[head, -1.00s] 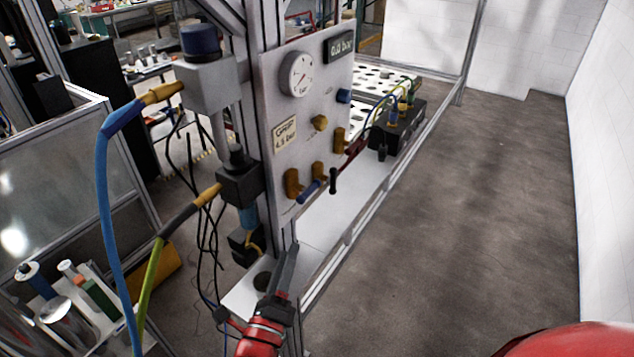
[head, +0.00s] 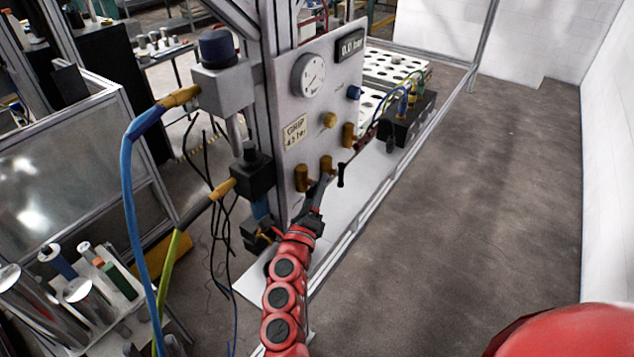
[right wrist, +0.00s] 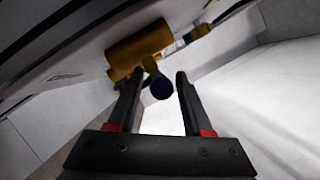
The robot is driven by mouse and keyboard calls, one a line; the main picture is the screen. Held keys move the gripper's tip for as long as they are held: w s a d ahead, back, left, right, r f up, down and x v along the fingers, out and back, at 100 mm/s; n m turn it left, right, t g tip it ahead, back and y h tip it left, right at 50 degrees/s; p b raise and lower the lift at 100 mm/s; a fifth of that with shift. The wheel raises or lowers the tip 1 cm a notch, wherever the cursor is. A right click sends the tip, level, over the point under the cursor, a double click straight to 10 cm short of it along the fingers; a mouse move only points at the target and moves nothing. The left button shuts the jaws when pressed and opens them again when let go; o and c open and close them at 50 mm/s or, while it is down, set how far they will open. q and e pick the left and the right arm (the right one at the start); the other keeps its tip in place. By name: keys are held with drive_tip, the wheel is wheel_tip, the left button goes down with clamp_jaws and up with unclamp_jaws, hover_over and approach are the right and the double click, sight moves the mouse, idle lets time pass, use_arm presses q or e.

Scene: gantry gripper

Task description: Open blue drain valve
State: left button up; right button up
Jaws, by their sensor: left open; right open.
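The blue drain valve shows in the right wrist view as a brass body (right wrist: 138,48) with a blue handle (right wrist: 161,88) seen nearly end-on. In the head view two brass valves, left (head: 301,179) and right (head: 326,166), sit low on the panel. The blue handle is hidden there behind my right gripper (head: 321,190). In the right wrist view this gripper (right wrist: 159,78) is open, with the blue handle's end between its fingers. I cannot tell whether a finger touches it. My left gripper is not in view.
A black handle (head: 341,175) hangs just right of my right gripper. The upright panel (head: 287,80) carries a gauge (head: 309,75), a display (head: 350,45) and a brass knob (head: 330,120). Blue and green hoses (head: 131,220) hang left. The floor to the right is clear.

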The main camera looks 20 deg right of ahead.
drive_tip(key=shift+w+d, duration=0.1)
clamp_jaws()
idle(0.3)
